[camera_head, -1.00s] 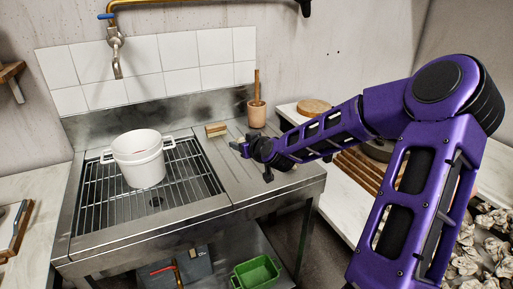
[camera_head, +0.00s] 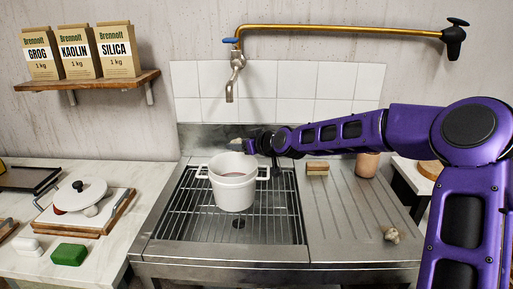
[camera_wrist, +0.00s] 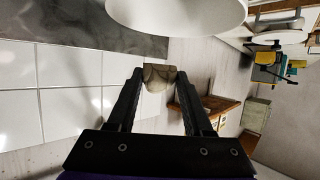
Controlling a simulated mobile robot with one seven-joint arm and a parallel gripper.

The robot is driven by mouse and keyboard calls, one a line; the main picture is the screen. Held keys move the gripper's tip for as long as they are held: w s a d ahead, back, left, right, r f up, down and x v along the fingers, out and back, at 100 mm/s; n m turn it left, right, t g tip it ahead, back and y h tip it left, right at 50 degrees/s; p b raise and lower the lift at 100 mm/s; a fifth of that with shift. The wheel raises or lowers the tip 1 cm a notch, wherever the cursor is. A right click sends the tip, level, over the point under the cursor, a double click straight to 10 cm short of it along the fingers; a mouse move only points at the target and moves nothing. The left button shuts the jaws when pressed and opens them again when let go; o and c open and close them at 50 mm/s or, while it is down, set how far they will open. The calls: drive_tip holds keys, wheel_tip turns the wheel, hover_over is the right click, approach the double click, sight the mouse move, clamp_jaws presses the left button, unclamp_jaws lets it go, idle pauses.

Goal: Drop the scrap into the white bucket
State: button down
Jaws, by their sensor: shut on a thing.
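The white bucket (camera_head: 234,190), with side handles, stands upright on the sink's metal grate. It also shows as a white curved shape at the top of the wrist view (camera_wrist: 178,15). My gripper (camera_head: 242,144) is above and behind the bucket's rim in the head view. Its fingers (camera_wrist: 158,85) are shut on a small grey-beige lump of scrap (camera_wrist: 158,77), which sits at the fingertips and shows as a pale bit in the head view (camera_head: 235,143). The scrap is outside the bucket, apart from it.
Another beige lump (camera_head: 391,235) lies on the ribbed drainboard (camera_head: 350,215). A wood-backed brush or block (camera_head: 317,168) and a clay-coloured pot (camera_head: 367,164) stand behind it. The tap (camera_head: 236,70) hangs above the bucket. A white-lidded thing (camera_head: 80,195) is on the left counter.

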drive_tip(key=shift+f+b, duration=1.75)
drive_tip(key=shift+f, duration=1.2)
drive_tip(key=shift+c, duration=1.1)
unclamp_jaws()
drive_tip(key=p+v, duration=0.3)
drive_tip(key=v, duration=1.4)
drive_tip(key=shift+s, duration=0.2)
drive_tip(key=shift+d, duration=0.1)
